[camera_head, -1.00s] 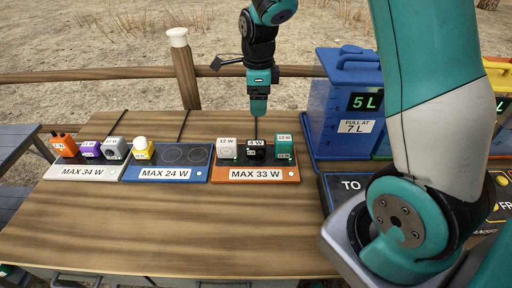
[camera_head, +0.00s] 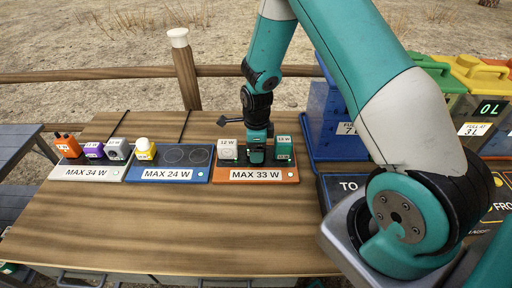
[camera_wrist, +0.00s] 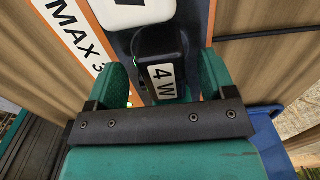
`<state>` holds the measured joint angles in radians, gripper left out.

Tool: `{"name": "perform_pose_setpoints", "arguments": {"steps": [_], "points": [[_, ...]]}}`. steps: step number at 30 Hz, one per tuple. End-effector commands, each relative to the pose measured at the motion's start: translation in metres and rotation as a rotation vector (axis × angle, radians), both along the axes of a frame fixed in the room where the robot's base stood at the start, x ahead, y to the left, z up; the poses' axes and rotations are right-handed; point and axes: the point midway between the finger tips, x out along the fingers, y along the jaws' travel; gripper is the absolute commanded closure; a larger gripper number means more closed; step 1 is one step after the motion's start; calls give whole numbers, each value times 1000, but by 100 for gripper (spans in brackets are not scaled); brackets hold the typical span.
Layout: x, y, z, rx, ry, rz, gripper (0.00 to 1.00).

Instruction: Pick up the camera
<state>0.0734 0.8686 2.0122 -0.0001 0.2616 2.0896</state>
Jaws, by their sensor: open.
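A small black device marked 4 W, which looks to be the camera (camera_wrist: 160,48), sits in the middle of the orange board marked MAX 33 W (camera_head: 234,176). In the wrist view it lies between the two teal fingers, with a small green light on its edge. My gripper (camera_head: 257,150) points down over it and is open, one finger on each side. I cannot tell whether the fingers touch it. In the head view my gripper mostly hides the device.
A white 12 W block (camera_head: 228,149) stands close on the left and a teal 13 W block (camera_head: 283,149) close on the right. Blue MAX 24 W (camera_head: 198,175) and grey MAX 34 W (camera_head: 62,174) boards lie further left. A blue container (camera_head: 325,130) stands right. The front tabletop is clear.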

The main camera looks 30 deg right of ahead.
Motion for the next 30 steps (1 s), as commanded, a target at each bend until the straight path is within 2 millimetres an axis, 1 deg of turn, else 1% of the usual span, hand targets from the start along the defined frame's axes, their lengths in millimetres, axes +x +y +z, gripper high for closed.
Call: {"name": "perform_pose_setpoints", "arguments": {"steps": [1, 4, 11, 12, 17, 18, 19, 26, 30], "points": [[0, 0, -6, 0, 2, -1, 23], [0, 0, -13, 1, 1, -1, 23], [0, 0, -14, -1, -1, -1, 23], [0, 0, -14, -1, -1, -1, 33], [0, 0, -14, -1, -1, -1, 69], [0, 0, -14, -1, -1, -1, 79], [0, 0, -14, -1, -1, -1, 81], [0, 0, -13, 0, -1, -1, 81], [1, -1, -7, 0, -4, -1, 81]]}}
